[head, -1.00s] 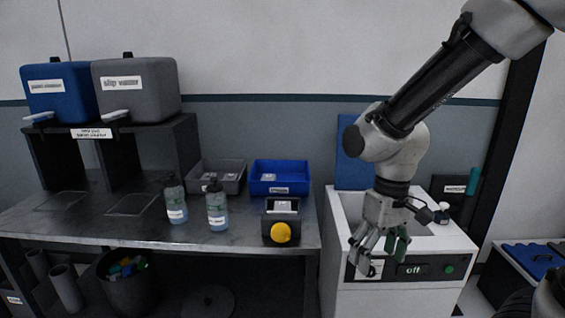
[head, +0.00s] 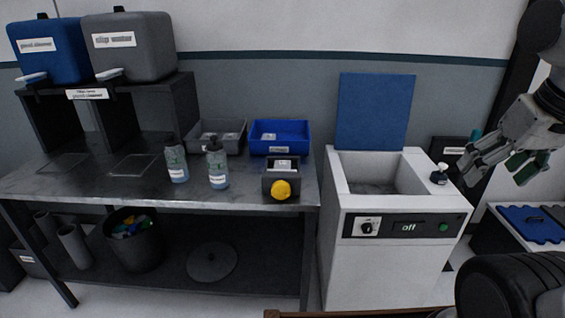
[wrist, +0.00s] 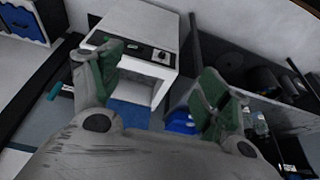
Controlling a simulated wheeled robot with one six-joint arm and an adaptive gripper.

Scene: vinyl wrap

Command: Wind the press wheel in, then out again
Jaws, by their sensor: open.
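A small dark box (head: 281,168) with a round yellow knob (head: 281,189) on its front stands at the front right edge of the metal bench. This knob looks like the press wheel, but I cannot read a label on it. My gripper (head: 496,170) is open and empty in the air at the right, beyond the white machine and well away from the knob. In the wrist view my open gripper (wrist: 160,65) has its green-padded fingers wide apart, with nothing between them. I cannot make out the yellow knob there.
The white machine (head: 389,265) has its blue lid (head: 375,112) up, a dial (head: 368,228), an "off" display and a green button. Spray bottles (head: 217,168), a blue bin (head: 279,138) and a grey bin stand on the bench (head: 110,190).

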